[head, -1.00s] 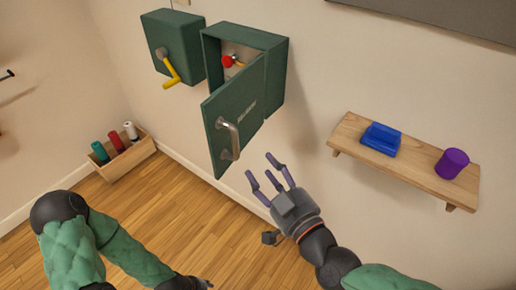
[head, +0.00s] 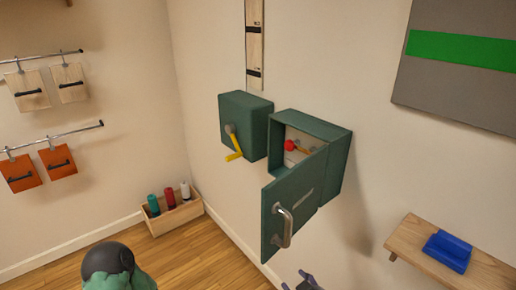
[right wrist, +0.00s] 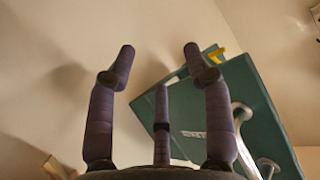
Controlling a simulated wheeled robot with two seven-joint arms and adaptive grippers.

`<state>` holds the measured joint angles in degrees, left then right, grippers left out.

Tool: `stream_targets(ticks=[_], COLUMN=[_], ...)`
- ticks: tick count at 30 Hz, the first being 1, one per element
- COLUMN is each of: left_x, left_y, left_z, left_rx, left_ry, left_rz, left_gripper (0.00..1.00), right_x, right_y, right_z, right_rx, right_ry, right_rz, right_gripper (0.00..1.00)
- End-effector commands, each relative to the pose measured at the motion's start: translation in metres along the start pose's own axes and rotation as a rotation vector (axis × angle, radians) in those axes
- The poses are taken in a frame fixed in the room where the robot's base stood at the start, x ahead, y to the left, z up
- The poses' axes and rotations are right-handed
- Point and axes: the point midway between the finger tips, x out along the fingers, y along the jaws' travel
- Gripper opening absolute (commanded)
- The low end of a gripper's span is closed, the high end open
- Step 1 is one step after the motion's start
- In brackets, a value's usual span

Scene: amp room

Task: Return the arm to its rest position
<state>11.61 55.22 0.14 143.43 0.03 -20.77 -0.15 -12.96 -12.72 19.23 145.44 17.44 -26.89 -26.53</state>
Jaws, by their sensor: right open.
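My right gripper (right wrist: 160,55) is open and empty in the right wrist view, with its fingers spread. In the head view only the tips of my right gripper (head: 305,281) show at the bottom edge, below the open cabinet. The green wall cabinet (head: 337,155) has its door (head: 295,208) swung open, with a silver handle (head: 284,226). A lever with a red knob (head: 290,145) is inside it. The door also shows behind the fingers in the right wrist view (right wrist: 255,85); I see no contact. My left gripper is out of view.
A green box (head: 243,118) with a yellow lever (head: 234,156) is left of the cabinet. A wooden shelf (head: 408,240) with a blue object (head: 447,251) juts out at right. A wooden crate (head: 176,218) with several coloured cylinders is on the floor. Tags hang on the left wall.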

Motion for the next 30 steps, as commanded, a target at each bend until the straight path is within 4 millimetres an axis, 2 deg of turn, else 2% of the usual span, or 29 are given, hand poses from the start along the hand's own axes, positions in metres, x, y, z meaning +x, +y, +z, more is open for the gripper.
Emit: stream_targets(ticks=[1, 6, 15, 22, 30], left_x=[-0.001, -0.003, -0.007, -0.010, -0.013], left_y=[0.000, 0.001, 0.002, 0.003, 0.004], left_z=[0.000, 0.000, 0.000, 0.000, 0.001], left_rx=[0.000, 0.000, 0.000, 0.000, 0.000], left_ry=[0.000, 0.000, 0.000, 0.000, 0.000], left_rz=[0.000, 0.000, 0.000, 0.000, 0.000], left_gripper=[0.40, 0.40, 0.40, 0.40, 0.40], right_x=[0.010, 0.037, 0.071, 0.081, 0.076], right_y=[0.003, 0.011, 0.019, 0.019, 0.007], right_z=[0.014, 0.058, 0.149, 0.227, 0.314], right_rx=[0.015, 0.072, 0.195, 0.304, 0.437], right_ry=[-0.049, -0.189, -0.436, -0.626, -0.830], right_rz=[0.002, 0.003, 0.004, 0.003, -0.002], right_gripper=[0.51, 0.51, 0.51, 0.51, 0.51])
